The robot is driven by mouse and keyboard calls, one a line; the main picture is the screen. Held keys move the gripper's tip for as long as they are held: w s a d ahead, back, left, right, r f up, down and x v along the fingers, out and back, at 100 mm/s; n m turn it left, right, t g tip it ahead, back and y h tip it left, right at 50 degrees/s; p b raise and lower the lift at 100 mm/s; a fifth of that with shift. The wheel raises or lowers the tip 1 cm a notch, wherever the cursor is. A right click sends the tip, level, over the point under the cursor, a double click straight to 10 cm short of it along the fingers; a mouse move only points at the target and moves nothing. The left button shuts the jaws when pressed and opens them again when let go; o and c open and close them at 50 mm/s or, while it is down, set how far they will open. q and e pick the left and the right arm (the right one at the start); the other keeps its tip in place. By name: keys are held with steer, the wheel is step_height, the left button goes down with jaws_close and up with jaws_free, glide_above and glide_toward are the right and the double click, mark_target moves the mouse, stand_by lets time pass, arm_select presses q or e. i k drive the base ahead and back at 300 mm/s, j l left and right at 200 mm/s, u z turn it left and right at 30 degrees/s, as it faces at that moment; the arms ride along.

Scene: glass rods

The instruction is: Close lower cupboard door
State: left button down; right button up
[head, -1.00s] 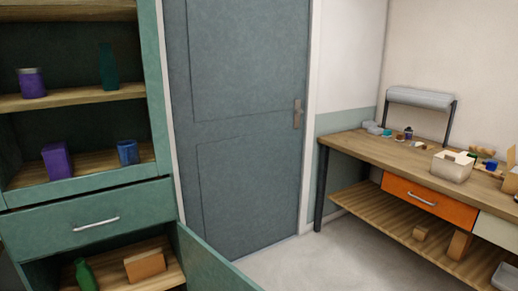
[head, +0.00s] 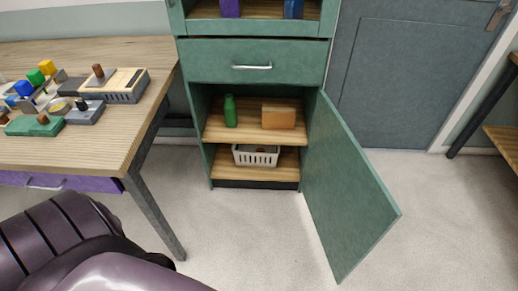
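The lower cupboard door (head: 342,187) is green and stands wide open in the head view, hinged on the right side of the green cupboard (head: 195,130). It swings out toward me over the floor. Inside the lower compartment, a green bottle (head: 231,112) and an orange-brown box (head: 279,117) stand on the upper shelf. A pale basket (head: 255,156) sits on the lower shelf. Neither of my grippers shows in the head view.
A wooden table (head: 100,145) with several small blocks and devices stands at the left. A dark purple padded thing (head: 60,240) fills the lower left corner. A shut drawer (head: 250,62) sits above the compartment. Carpeted floor (head: 250,235) is clear before the cupboard.

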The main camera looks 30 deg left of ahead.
mark_target(351, 209)
steer(key=i+l+u, duration=0.1)
steer(key=u, duration=0.3)
steer(key=i+l+u, duration=0.1)
steer(key=l+u, duration=0.2)
steer(key=u, duration=0.15)
steer(key=l+u, duration=0.2)
steer(key=u, duration=0.2)
steer(key=i+l+u, duration=0.1)
steer(key=l+u, duration=0.15)
steer(key=u, duration=0.15)
steer(key=l+u, duration=0.1)
steer(key=l, duration=0.45)
steer(key=l+u, duration=0.1)
steer(key=l, duration=0.45)
steer(key=k+l+u, duration=0.1)
steer(key=l, duration=0.4)
steer(key=k+l+u, duration=0.1)
steer(key=l, duration=0.45)
steer(key=k+l, duration=0.1)
steer(key=k, duration=0.55)
steer(key=k+l+u, duration=0.2)
steer(key=i, duration=0.1)
